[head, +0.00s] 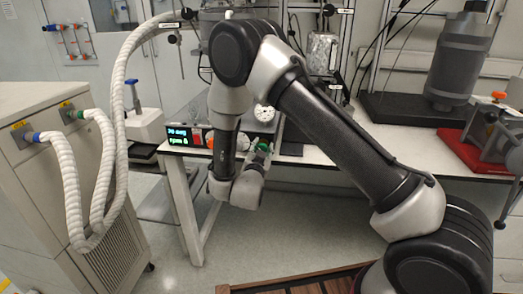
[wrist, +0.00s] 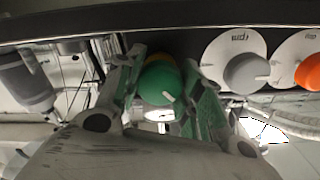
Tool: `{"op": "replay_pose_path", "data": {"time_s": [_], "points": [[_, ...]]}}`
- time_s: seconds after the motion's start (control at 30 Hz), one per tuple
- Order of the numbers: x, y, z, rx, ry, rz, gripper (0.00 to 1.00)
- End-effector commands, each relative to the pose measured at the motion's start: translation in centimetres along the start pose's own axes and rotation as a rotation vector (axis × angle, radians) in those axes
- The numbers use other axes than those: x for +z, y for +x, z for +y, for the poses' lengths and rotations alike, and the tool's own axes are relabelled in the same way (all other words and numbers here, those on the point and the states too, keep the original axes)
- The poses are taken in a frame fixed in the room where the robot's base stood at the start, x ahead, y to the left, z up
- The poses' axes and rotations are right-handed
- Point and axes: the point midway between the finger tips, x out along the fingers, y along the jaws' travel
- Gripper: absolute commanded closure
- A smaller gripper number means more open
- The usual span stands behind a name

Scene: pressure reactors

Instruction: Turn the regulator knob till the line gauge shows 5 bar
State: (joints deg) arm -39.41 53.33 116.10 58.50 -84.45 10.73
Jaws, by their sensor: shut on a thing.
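The green regulator knob (wrist: 160,84) sits between the two fingers of my gripper (wrist: 163,76) in the wrist view. The fingers are closed on it from both sides. A pale mark shows on the knob's face. In the head view the green knob (head: 264,147) shows at the front edge of the bench, with my gripper (head: 258,156) at it.
A control box (head: 180,136) with a lit display stands left of my arm. In the wrist view a grey knob (wrist: 246,73) and an orange knob (wrist: 309,72) on white dials lie close right of my fingers. A red tray (head: 463,150) lies on the bench at right.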

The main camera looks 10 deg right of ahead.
Motion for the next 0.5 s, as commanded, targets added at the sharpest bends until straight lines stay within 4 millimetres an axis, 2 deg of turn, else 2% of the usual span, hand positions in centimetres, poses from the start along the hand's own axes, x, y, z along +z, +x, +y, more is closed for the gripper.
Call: {"op": "replay_pose_path", "data": {"time_s": [0.5], "points": [[0.05, -0.04, 0.03, 0.001, 0.489, -0.001, 0.87]]}}
